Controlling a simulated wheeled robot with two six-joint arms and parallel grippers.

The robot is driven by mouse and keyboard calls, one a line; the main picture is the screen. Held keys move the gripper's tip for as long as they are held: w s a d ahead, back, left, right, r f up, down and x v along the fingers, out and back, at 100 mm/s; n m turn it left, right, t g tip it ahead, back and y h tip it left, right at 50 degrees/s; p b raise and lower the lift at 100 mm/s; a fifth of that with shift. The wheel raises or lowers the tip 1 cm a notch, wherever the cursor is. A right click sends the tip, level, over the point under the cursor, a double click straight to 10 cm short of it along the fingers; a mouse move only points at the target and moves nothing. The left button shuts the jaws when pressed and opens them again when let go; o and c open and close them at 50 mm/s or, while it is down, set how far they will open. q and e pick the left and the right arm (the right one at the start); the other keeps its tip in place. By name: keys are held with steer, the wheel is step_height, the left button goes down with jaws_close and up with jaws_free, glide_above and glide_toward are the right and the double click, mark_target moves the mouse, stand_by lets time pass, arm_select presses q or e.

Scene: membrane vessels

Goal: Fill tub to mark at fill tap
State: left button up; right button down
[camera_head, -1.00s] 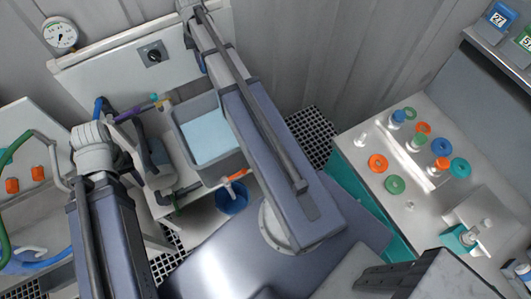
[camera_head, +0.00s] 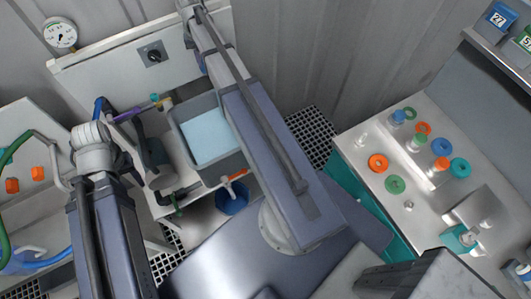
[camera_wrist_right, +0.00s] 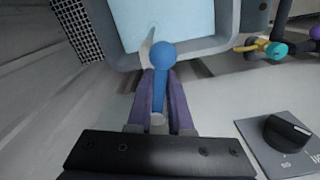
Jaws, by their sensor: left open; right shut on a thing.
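The grey tub (camera_head: 234,164) stands below the wall panel and holds pale blue liquid (camera_head: 208,136). Its near rim shows in the right wrist view (camera_wrist_right: 205,45); I cannot make out a mark. My right gripper (camera_wrist_right: 160,80) is shut on a blue ball-topped handle (camera_wrist_right: 161,55) beside the tub, with a pale spout-like shape (camera_wrist_right: 146,46) reaching over the liquid. In the head view my right arm hides most of this. My left gripper (camera_head: 130,113) has purple fingers, is open, and is left of a teal-handled valve (camera_head: 155,97), apart from it. The valve also shows in the wrist view (camera_wrist_right: 272,49).
A blue bucket (camera_head: 232,200) stands below an orange-handled tap (camera_head: 236,177). A bench (camera_head: 372,210) with coloured rings is at right. Hoses run at left.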

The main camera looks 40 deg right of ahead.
stand_by(0.3)
steer(key=shift+w+a+m, duration=0.35)
steer(key=shift+w+m, duration=0.1)
steer(key=shift+m, duration=0.8)
steer(key=shift+w+a+m, duration=0.35)
steer(key=shift+w+m, duration=0.1)
steer(key=shift+m, duration=0.85)
steer(key=shift+w+a+m, duration=0.35)
steer(key=shift+w+m, duration=0.1)
steer(key=shift+m, duration=0.8)
steer(key=shift+w+m, duration=0.6)
steer(key=shift+m, duration=0.65)
steer(key=shift+w+m, duration=0.55)
steer(key=shift+m, duration=0.65)
steer(key=shift+w+m, duration=0.6)
steer(key=shift+m, duration=0.65)
steer(key=c, duration=0.8)
jaws_free()
steer(key=shift+r, duration=0.15)
